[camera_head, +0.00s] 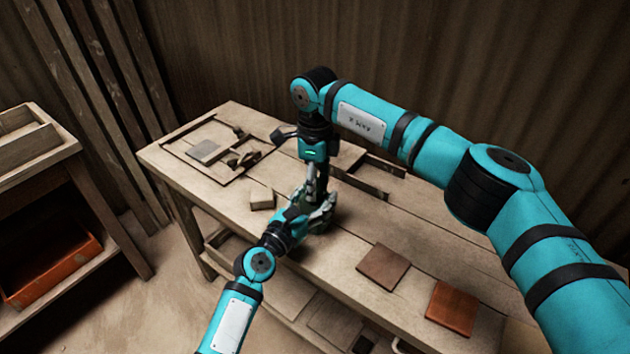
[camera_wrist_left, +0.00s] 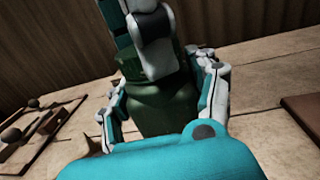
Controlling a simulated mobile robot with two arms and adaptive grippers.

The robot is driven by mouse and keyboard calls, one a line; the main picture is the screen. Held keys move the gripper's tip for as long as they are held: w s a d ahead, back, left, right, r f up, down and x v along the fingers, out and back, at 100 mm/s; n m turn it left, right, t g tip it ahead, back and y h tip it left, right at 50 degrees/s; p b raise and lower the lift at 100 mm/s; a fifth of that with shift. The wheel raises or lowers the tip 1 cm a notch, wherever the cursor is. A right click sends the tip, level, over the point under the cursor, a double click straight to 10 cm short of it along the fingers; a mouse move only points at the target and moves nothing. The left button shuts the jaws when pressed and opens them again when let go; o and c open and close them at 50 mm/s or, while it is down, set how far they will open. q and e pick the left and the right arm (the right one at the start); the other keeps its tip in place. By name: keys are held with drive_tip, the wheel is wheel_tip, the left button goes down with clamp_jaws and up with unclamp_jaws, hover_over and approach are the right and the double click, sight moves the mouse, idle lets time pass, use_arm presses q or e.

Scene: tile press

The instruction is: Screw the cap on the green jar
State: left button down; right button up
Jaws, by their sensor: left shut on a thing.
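The green jar (camera_wrist_left: 162,108) shows upright in the left wrist view, dark green with a narrower neck. My left gripper (camera_head: 319,211) is shut on it, one finger on each side of the body. In the head view the jar is mostly hidden by the grippers. My right gripper (camera_head: 317,183) points down from above; in the left wrist view its fingers (camera_wrist_left: 150,50) are at the jar's top.
The wooden workbench (camera_head: 420,240) carries two brown tiles (camera_head: 383,266) (camera_head: 452,307) at the right front. A small wooden block (camera_head: 262,199) lies left of the grippers. A framed area (camera_head: 205,150) with small pieces is at the far left. A shelf with an orange bin (camera_head: 50,262) stands left.

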drive_tip(key=o, duration=0.5)
wheel_tip(320, 180, up, 12)
idle(0.4)
use_arm(q)
drive_tip(key=shift+c, duration=1.4)
unclamp_jaws()
drive_tip(key=v, duration=1.2)
drive_tip(key=shift+s+f, duration=0.1)
drive_tip(key=shift+f, duration=0.05)
